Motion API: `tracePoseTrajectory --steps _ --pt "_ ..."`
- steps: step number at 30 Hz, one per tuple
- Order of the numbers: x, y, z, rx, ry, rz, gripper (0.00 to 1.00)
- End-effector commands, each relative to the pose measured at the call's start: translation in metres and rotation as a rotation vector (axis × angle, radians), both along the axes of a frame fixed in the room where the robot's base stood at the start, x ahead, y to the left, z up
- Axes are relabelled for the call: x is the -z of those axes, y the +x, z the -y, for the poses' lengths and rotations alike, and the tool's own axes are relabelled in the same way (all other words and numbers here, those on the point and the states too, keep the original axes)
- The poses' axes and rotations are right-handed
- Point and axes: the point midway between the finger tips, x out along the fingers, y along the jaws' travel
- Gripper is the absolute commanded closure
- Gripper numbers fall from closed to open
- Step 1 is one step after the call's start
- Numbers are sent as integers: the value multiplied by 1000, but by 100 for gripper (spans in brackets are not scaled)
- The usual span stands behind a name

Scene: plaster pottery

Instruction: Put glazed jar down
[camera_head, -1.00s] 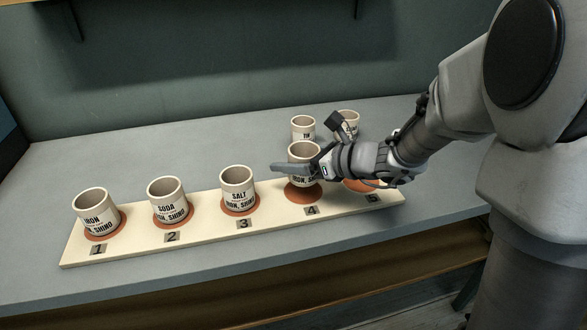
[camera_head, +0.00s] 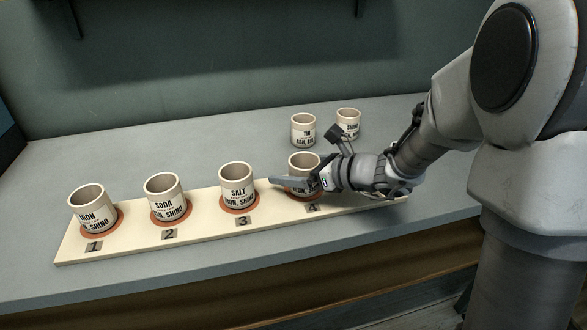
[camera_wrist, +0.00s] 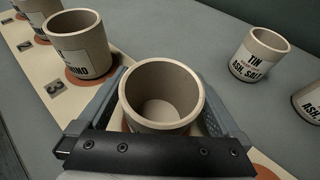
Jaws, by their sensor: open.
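A beige glazed jar (camera_head: 304,160) stands at the place numbered 4 on the cream board (camera_head: 130,244). My gripper (camera_head: 296,184) is around it, with one finger showing in front. In the wrist view the jar (camera_wrist: 162,125) is between the two open fingers and looks upright and empty. The jar's label is mostly hidden by my gripper. Jars labelled IRON (camera_head: 93,208), SODA (camera_head: 166,199) and SALT (camera_head: 239,186) stand on reddish discs at places 1, 2 and 3.
The TIN jar (camera_head: 303,130) and another labelled jar (camera_head: 347,122) stand on the grey table behind the board. Place 5 is hidden by my arm. The table's left and back areas are clear.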

Motion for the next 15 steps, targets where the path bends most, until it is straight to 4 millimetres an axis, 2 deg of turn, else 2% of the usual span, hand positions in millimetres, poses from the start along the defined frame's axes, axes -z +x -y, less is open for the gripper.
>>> tracePoseTrajectory --steps 2,5,15 --pt "-5 0 0 0 0 0 0" --pt "-11 -7 12 4 0 0 0" --pt "-40 -46 67 4 0 0 0"
